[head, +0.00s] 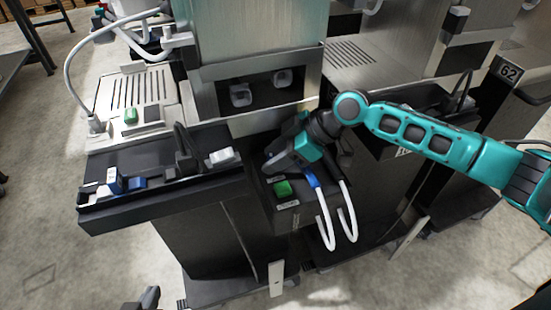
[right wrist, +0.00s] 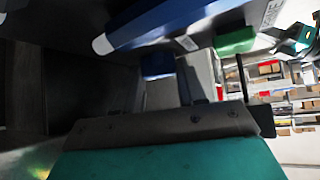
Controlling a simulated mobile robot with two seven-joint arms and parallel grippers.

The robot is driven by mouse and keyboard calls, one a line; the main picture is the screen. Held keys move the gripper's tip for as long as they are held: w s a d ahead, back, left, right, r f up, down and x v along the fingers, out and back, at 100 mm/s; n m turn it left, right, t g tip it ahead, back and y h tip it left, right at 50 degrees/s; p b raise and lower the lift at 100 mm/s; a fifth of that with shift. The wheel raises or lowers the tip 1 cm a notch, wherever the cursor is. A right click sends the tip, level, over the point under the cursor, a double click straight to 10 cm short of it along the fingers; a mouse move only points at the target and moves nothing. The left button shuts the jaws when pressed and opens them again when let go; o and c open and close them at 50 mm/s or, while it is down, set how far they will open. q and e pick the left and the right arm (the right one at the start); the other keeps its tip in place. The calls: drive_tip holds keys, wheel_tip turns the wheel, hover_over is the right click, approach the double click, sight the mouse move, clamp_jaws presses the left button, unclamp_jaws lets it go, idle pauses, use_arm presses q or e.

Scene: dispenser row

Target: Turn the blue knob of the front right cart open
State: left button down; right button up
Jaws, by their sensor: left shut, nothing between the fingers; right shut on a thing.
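The dark front unit of the right cart (head: 293,215) carries a green block and a blue hose fitting (head: 313,181). My right gripper (head: 274,165) reaches down over this unit from the right. It is shut, and its fingers hide what they hold in the head view. In the right wrist view, a small blue part that looks like the blue knob (right wrist: 157,66) shows at the edge of my gripper. How far the knob is turned cannot be told. My left gripper (head: 148,298) is shut and empty at the bottom edge, only partly in view.
The green block (head: 282,188) sits close beside my right gripper. Two white hoses (head: 335,225) hang in front of the unit. The left cart's black tray (head: 165,197) holds blue and white parts (head: 115,181). Another cart marked 62 (head: 508,72) stands at the right.

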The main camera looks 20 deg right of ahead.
use_arm(q)
drive_tip(key=shift+w+d+r, duration=0.2)
drive_tip(key=shift+r, duration=0.1)
use_arm(e)
drive_tip(key=o, duration=1.1)
drive_tip(key=shift+c, duration=0.2)
use_arm(q)
drive_tip(key=shift+w, duration=0.1)
